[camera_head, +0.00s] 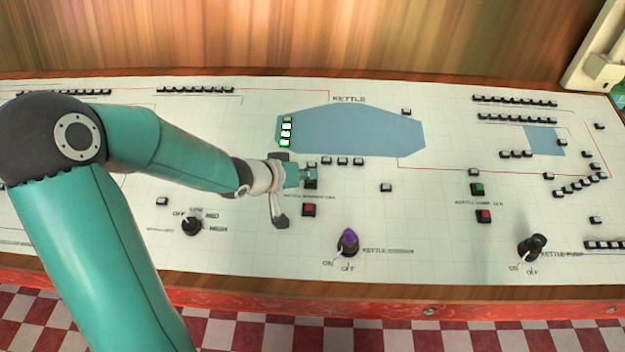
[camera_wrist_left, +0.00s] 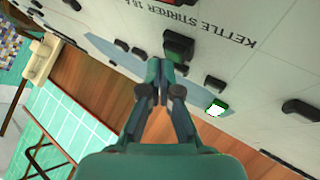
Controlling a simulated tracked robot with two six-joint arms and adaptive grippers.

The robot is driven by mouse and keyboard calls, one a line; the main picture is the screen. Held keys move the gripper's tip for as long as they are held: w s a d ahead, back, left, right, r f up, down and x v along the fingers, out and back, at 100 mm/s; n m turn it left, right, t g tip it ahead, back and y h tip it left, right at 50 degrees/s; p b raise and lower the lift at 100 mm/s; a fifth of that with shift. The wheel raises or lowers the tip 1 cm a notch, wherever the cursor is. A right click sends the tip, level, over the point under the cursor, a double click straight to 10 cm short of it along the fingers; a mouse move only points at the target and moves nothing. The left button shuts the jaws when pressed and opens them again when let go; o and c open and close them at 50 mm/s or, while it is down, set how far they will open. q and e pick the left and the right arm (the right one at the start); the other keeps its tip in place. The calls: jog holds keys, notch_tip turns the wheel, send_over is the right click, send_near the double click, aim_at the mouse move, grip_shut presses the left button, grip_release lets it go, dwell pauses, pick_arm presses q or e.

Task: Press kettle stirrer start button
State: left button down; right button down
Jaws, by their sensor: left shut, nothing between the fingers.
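The kettle stirrer start button is a dark green square push button in a black housing (camera_head: 311,184), partly hidden by my left gripper (camera_head: 307,173) in the head view. In the left wrist view the green button (camera_wrist_left: 178,45) stands just past my fingertips (camera_wrist_left: 162,72), beside the label "KETTLE STIRRER". My left gripper is shut and empty, its tips at the button's edge; I cannot tell whether they touch it. A red button (camera_head: 309,210) sits just below the green one. My right gripper is not in view.
A purple knob (camera_head: 348,241) and a black knob (camera_head: 191,226) rise from the white panel (camera_head: 420,225). Another green button (camera_head: 477,189) and red button (camera_head: 484,216) sit to the right. White-lit indicators (camera_head: 286,127) stand by the blue kettle shape (camera_head: 355,130).

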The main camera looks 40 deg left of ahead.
pick_arm(q)
jog(key=shift+f, duration=0.35)
dwell(0.4)
dwell(0.3)
jog(key=shift+s+r+p, duration=0.1)
jog(key=shift+r+p, duration=0.45)
jog(key=shift+r, duration=0.25)
jog(key=shift+r, duration=0.1)
jog(key=r+p, duration=0.4)
jog(key=shift+s+d+r, duration=0.35)
jog(key=shift+s, duration=0.05)
dwell(0.5)
